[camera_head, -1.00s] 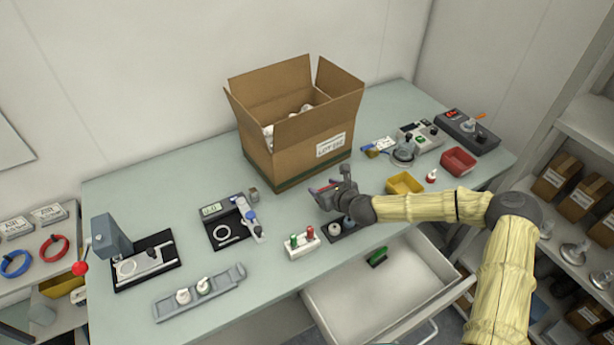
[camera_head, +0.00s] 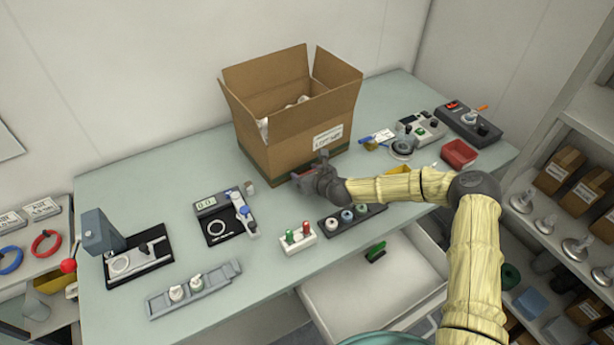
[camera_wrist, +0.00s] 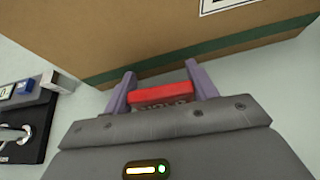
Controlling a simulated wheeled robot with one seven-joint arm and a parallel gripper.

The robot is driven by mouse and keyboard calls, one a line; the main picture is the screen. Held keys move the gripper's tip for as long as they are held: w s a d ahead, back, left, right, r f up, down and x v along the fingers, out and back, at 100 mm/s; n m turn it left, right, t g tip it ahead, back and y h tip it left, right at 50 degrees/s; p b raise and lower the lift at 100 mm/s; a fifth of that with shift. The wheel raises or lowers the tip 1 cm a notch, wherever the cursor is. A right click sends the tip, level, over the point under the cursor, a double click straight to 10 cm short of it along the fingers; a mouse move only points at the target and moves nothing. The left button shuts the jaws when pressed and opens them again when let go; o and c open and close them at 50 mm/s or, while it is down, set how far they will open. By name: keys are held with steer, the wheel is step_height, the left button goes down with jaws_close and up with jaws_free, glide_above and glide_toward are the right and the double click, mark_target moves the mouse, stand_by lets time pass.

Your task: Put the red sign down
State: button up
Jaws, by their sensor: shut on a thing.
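The red sign (camera_wrist: 160,95) is a small red block with lettering on its darker face. My gripper (camera_wrist: 161,85) is shut on it, with one purple finger on each side. In the head view my gripper (camera_head: 303,179) is low over the workbench, close to the front of the cardboard box. The sign is hardly visible in that view. I cannot tell whether it touches the bench top.
The open cardboard box (camera_head: 290,148) stands just beyond my gripper. A dark tray with several round parts (camera_head: 347,215) and a white holder with a green and a red piece (camera_head: 298,239) are nearer the front. Bare bench (camera_head: 270,210) lies to the left. A drawer (camera_head: 350,285) is open below.

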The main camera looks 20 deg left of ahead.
steer(key=shift+w+d+f, duration=0.2)
steer(key=shift+w+d, duration=0.15)
steer(key=shift+w, duration=0.05)
steer(key=o, duration=0.6)
steer(key=shift+w+d+f, duration=0.1)
steer(key=shift+f, duration=0.05)
steer(key=shift+c, duration=0.2)
steer(key=o, duration=0.4)
steer(key=shift+d, duration=0.2)
steer(key=shift+s+a, duration=0.25)
steer(key=shift+a, duration=0.1)
steer(key=shift+s+r, duration=0.15)
steer(key=shift+r, duration=0.15)
steer(key=b+v, duration=0.1)
steer(key=v, duration=1)
steer(key=shift+s+d+r+b, duration=0.15)
steer(key=shift+s+d+b, duration=0.05)
steer(key=shift+d+b, duration=0.15)
